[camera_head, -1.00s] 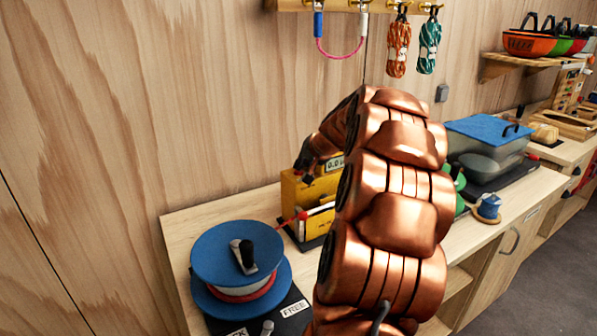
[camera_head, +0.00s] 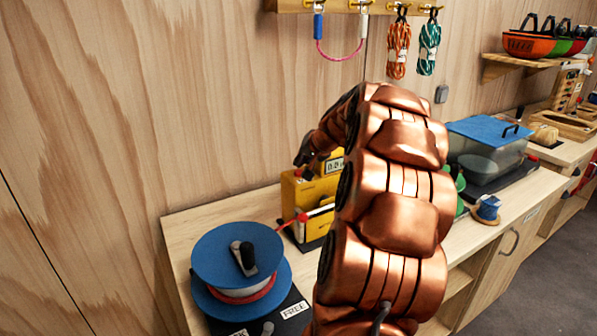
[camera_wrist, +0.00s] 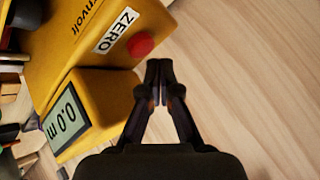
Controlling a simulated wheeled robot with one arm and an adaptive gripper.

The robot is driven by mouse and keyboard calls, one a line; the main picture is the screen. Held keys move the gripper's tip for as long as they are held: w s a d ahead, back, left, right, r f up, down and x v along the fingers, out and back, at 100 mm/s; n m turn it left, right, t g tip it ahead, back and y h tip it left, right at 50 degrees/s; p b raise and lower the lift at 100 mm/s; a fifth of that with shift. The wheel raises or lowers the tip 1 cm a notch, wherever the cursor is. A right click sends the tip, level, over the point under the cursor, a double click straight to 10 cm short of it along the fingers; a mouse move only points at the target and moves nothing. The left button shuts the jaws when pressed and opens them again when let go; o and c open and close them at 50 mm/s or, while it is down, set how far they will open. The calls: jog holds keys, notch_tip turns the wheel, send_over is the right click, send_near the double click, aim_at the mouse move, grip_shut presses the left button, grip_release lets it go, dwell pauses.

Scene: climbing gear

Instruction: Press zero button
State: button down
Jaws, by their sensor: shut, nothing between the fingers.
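The yellow measuring device (camera_head: 313,190) stands on the bench against the wall, partly hidden behind my arm in the head view. In the wrist view its yellow body (camera_wrist: 50,60) carries a white ZERO label (camera_wrist: 116,31) with a round red button (camera_wrist: 140,45) beside it. Its display (camera_wrist: 67,116) reads 0.0 m. My gripper (camera_wrist: 159,66) is shut and empty. Its fingertips show close beside the red button; I cannot tell whether they touch the device. In the head view my gripper (camera_head: 303,158) is over the device's top, small and dark.
A blue reel (camera_head: 237,255) with a crank stands left of the device, near a FREE label (camera_head: 294,309). A lidded clear box (camera_head: 489,145) stands to the right. Rope bundles (camera_head: 398,48) hang from wall hooks above. Bare wall lies left of the device.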

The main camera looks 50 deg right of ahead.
aim_at(300, 172)
jog(key=shift+r, duration=0.15)
jog(key=shift+r+p, duration=1.15)
jog(key=shift+r, duration=1.25)
jog(key=shift+a, duration=0.1)
